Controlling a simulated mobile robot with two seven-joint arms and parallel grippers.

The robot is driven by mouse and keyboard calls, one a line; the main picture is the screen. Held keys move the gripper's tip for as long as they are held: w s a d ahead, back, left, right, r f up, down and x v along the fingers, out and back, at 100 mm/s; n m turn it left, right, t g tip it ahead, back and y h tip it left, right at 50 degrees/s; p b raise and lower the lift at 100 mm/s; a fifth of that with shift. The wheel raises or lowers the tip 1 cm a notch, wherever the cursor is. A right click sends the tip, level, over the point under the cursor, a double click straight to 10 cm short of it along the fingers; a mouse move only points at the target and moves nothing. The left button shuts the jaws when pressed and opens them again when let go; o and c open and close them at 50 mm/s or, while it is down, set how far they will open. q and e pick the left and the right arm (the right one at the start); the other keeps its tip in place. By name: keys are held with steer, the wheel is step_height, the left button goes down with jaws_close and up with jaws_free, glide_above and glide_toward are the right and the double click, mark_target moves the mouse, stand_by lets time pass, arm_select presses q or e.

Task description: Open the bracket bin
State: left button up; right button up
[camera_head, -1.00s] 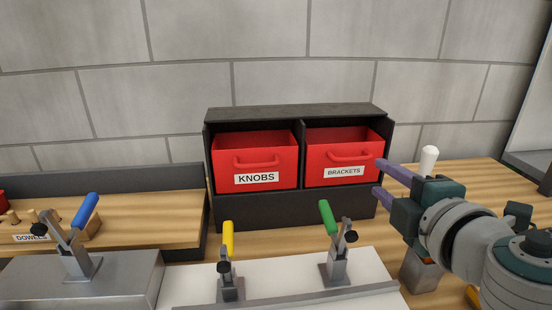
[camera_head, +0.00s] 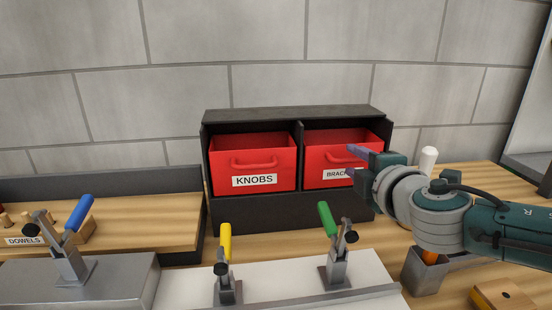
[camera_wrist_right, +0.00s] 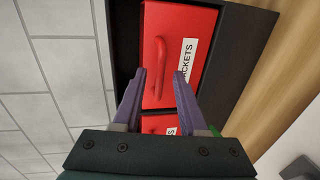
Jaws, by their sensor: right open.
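The red brackets bin (camera_head: 316,165) sits in the right bay of a dark cabinet, its front about level with the knobs bin beside it. My right gripper (camera_head: 350,160) is open in front of the bin's right part, pointing at it, and covers the end of its label. In the right wrist view the brackets bin (camera_wrist_right: 192,22) lies ahead, turned sideways. Its red handle (camera_wrist_right: 162,62) shows between the open purple fingers (camera_wrist_right: 160,76). I cannot tell whether they touch it. My left gripper is not in view.
The knobs bin (camera_head: 253,163) fills the left bay of the dark cabinet (camera_head: 290,213). Clamps with green (camera_head: 327,218), yellow (camera_head: 225,242) and blue (camera_head: 79,213) handles stand in front. A white-topped object (camera_head: 428,160) stands behind my right arm. A grey holder (camera_head: 424,275) is below it.

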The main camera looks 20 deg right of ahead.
jaws_close()
stand_by(1.4)
